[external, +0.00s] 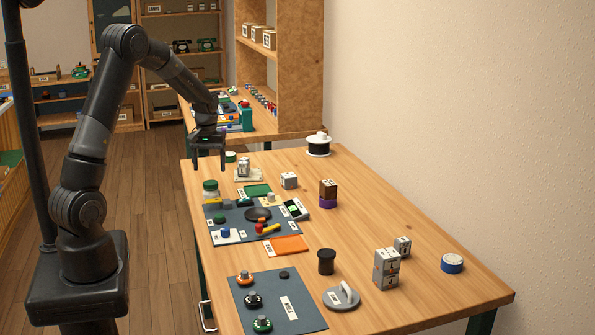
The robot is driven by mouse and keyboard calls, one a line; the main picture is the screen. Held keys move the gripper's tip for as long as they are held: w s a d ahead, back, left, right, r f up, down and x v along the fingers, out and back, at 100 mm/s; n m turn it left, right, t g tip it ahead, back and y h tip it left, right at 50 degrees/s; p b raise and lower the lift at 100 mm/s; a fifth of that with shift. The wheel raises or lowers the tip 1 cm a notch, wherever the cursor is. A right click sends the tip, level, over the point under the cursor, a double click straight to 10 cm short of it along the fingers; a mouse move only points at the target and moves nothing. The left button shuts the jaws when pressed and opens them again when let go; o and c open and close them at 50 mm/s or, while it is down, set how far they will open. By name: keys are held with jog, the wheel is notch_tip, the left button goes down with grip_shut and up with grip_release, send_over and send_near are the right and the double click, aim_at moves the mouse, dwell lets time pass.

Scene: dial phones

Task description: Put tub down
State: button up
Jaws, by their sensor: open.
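My gripper (209,166) hangs at the far left end of the wooden table with its two fingers apart and pointing down. Nothing shows between the fingers. A clear jar with a green lid (210,187) stands upright on the table just below the gripper in the picture, apart from it. I cannot tell for certain which thing is the tub. Other round containers are a blue-and-white one (452,263) at the right, a black one (326,261) near the middle, and a black-and-white one with a knob (318,145) at the back.
The wooden table (400,215) has clear room on its right side. A dark mat (278,302) with dial pieces lies in front. Grey blocks (386,268) stand at the right, and a brown-and-purple stack (328,193) stands mid-table. A shelf unit (300,70) rises behind.

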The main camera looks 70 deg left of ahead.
aim_at(211, 183)
jog(key=shift+r, duration=1.5)
jog(key=s+d+r+m+t, duration=0.1)
jog(key=d+r+m, duration=0.2)
jog(key=d+r, duration=0.6)
jog(key=d+r+m+t, duration=0.1)
jog(key=d+r+m, duration=0.25)
jog(key=d, duration=0.95)
jog(key=s+d+r+m+t, duration=0.3)
jog(key=s+d+m, duration=0.4)
jog(key=s+d, duration=0.6)
jog(key=d, duration=0.3)
jog(key=shift+r+t, duration=0.15)
jog(key=shift+t, duration=0.15)
